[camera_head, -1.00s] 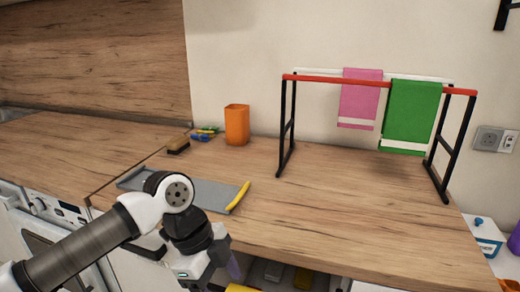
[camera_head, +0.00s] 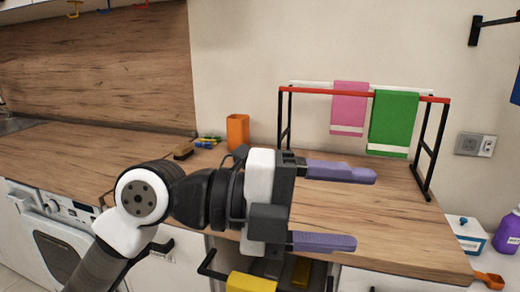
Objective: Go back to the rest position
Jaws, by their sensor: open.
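My gripper (camera_head: 347,208) is in the middle of the head view, in front of the wooden counter. Its two purple fingers point to the right and are spread wide apart, with nothing between them. My arm reaches up from the lower left and hides part of the counter's front edge and whatever lies behind it.
On the counter (camera_head: 390,240) stand a rack (camera_head: 345,93) with a pink towel (camera_head: 348,105) and a green towel (camera_head: 392,120), an orange cup (camera_head: 237,131) and a brush (camera_head: 183,152). Below is an open drawer with a yellow item (camera_head: 250,283). A purple bottle (camera_head: 507,232) is at right.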

